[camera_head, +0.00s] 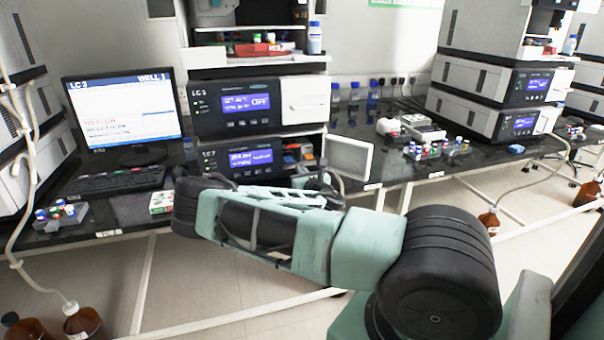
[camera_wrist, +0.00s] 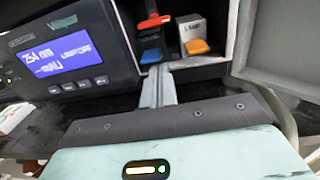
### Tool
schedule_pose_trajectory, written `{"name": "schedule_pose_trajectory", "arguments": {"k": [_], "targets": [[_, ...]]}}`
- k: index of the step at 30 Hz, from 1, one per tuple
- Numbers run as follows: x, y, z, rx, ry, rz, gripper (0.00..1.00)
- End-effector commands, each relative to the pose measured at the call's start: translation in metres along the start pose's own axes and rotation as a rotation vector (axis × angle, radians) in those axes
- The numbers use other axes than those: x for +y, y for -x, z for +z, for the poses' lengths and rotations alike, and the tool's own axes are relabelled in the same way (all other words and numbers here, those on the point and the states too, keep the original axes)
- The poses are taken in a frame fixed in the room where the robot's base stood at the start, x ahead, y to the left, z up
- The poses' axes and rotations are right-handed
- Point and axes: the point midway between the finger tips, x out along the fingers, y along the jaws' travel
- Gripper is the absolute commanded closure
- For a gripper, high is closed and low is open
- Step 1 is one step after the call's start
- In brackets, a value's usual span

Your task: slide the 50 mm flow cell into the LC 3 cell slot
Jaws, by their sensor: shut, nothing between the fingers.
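In the wrist view my gripper (camera_wrist: 158,75) is shut and empty, its fingertips at the lower edge of an open detector bay (camera_wrist: 225,35). A blue block (camera_wrist: 151,56) is just beyond the tips, with a red-topped part (camera_wrist: 154,20) above and behind it. Whether the blue block touches the tips is unclear. A grey box marked LAMP (camera_wrist: 192,27) with an orange front (camera_wrist: 197,47) stands to the right. I cannot read which part is the 50 mm flow cell. The LC 3 detector (camera_head: 237,159) has its bay at right; my arm hides the gripper in the head view.
The bay's door (camera_head: 347,157) hangs open at the right. A monitor (camera_head: 122,110) and keyboard (camera_head: 108,182) are left of the stack. A vial rack (camera_head: 60,215) and a small white-and-green box (camera_head: 162,201) are near the bench's front edge. Another stack (camera_head: 495,95) stands at right.

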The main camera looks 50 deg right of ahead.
Motion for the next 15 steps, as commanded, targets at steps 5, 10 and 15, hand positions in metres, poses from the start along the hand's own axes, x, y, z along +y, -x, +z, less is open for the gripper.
{"name": "schedule_pose_trajectory", "arguments": {"k": [5, 10, 15], "targets": [[0.000, 0.018, -0.001, 0.001, 0.002, -0.002, 1.00], [0.000, 0.038, -0.002, 0.003, 0.003, -0.002, 1.00], [0.000, 0.064, -0.002, 0.003, 0.003, -0.002, 1.00]]}}
